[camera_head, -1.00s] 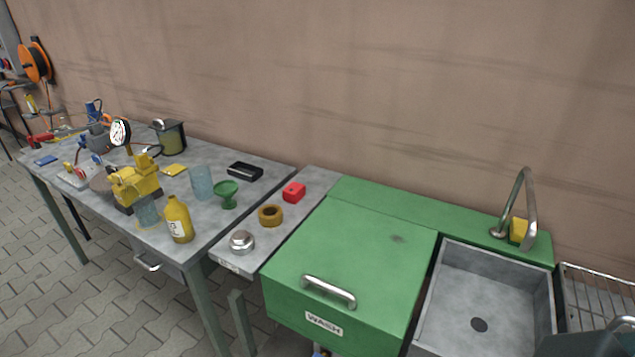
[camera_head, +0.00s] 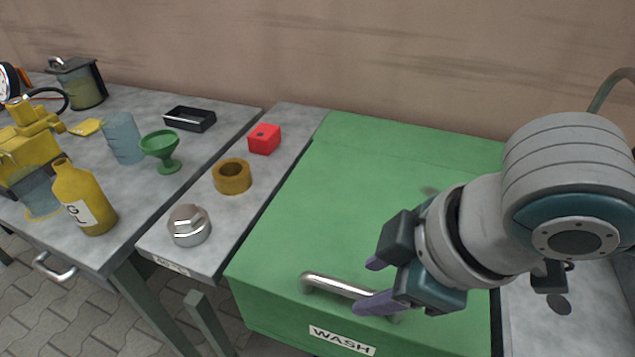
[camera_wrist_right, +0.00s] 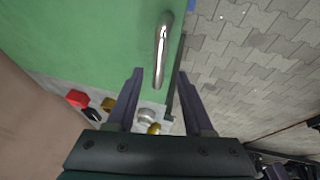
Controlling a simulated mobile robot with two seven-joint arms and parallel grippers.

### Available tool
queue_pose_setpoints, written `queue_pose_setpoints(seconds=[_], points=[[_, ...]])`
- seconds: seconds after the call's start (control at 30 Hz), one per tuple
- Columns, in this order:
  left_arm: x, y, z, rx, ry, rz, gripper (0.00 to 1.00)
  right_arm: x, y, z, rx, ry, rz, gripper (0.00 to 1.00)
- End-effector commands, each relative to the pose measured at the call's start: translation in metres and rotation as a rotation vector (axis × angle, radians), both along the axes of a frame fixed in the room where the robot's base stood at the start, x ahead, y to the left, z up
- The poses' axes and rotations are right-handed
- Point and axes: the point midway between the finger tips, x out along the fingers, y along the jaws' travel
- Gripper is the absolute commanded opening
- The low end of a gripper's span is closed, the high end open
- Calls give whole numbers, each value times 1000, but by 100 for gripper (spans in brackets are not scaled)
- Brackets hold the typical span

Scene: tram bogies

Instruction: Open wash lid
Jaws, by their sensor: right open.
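The green wash lid (camera_head: 330,210) lies shut on the green wash cabinet, whose front has a WASH label (camera_head: 342,341). Its silver bar handle (camera_head: 330,284) sits near the front edge. My right gripper (camera_head: 369,284) is open at the right part of the handle, and its lower finger hides part of the bar. In the right wrist view the handle (camera_wrist_right: 160,55) shows between and beyond the open fingertips (camera_wrist_right: 160,74), over the lid (camera_wrist_right: 90,35). I cannot tell whether the fingers touch it. My left gripper is not in view.
The sink is at the right, partly behind my arm.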

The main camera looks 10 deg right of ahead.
Motion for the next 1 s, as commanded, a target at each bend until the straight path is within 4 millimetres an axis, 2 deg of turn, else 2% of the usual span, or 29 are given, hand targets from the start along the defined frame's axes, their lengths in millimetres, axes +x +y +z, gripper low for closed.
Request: queue_pose_setpoints(seconds=[0.03, 0.2, 0.57, 1.0], points=[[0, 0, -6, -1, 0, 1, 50, 3, 2, -11, 0, 1, -1, 52], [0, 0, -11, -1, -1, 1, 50, 11, 7, -28, 0, -1, 1, 52], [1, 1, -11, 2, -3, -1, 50, 13, 8, -32, 0, -1, 1, 52], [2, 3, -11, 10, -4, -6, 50, 13, 8, -32, 0, 0, 1, 2]])
